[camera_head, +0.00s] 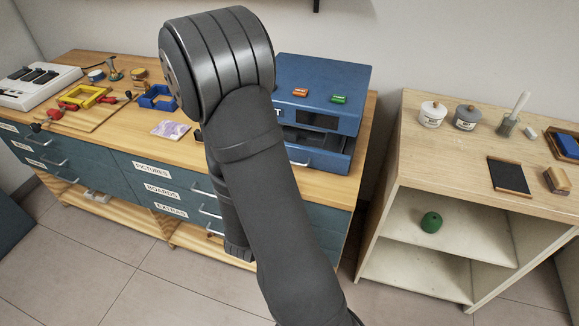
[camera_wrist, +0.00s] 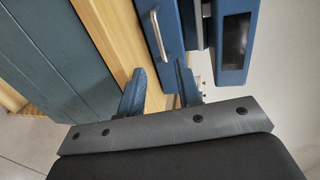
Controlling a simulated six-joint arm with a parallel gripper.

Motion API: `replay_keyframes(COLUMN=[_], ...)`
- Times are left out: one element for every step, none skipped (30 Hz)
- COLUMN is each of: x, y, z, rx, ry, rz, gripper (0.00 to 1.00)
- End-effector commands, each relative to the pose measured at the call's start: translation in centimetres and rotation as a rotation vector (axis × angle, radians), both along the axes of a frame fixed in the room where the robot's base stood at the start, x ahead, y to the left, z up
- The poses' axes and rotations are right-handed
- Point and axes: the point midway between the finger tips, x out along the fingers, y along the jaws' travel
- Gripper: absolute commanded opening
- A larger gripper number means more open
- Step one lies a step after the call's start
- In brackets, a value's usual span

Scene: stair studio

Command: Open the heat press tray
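The blue heat press (camera_head: 325,80) stands on the right end of the wooden bench. Its tray (camera_head: 330,161) is at the bottom, below a dark gap, with a pale bar handle (camera_head: 300,162) on the front. My arm covers the press's left side. I cannot tell whether the tray is fully in. In the wrist view, the tray front (camera_wrist: 168,72) and silver handle (camera_wrist: 160,37) are ahead of my gripper (camera_wrist: 160,86). Its two blue fingers are apart, with nothing seen held between them. The handle is beyond the fingertips, apparently untouched.
Bench drawers (camera_head: 160,180) with bar handles lie below the worktop. A pale shelf unit (camera_head: 410,165) stands right of the bench across a gap.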

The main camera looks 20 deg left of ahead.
Motion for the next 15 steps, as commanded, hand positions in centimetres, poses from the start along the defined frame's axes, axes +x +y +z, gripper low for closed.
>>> replay_keyframes(x=[0.8, 1.2, 1.8, 2.3, 2.8, 3.5, 4.0, 4.5, 5.2, 5.7, 6.2, 6.7, 7.2, 7.6, 8.1], y=[-0.1, -0.2, -0.2, -0.1, -0.1, -0.1, -0.2, -0.2, -0.1, -0.1, -0.1, -0.2, -0.2, -0.1, -0.1], z=[-0.2, -0.3, -0.4, -0.5, -0.6, -0.8, -0.9, -1.0, -1.1, -1.2, -1.3, -1.5, -1.6, -1.7, -1.8], rx=[0.0, 0.0, -0.001, 0.0, 0.001, 0.0, 0.0, 0.0, 0.0, 0.001, 0.001, 0.0, 0.0, 0.0, 0.0], ry=[0.0, 0.0, 0.0, 0.0, 0.0, 0.001, 0.0, 0.0, 0.0, 0.0, 0.0, 0.001, 0.0, 0.0, 0.0], rz=[-0.005, -0.005, -0.005, -0.005, -0.005, -0.004, -0.005, -0.005, -0.004, -0.005, -0.004, -0.004, -0.004, -0.003, -0.003], gripper=[0.32, 0.32, 0.32, 0.32, 0.32, 0.32, 0.32, 0.32, 0.32, 0.32, 0.32, 0.32, 0.32, 0.32, 0.32])
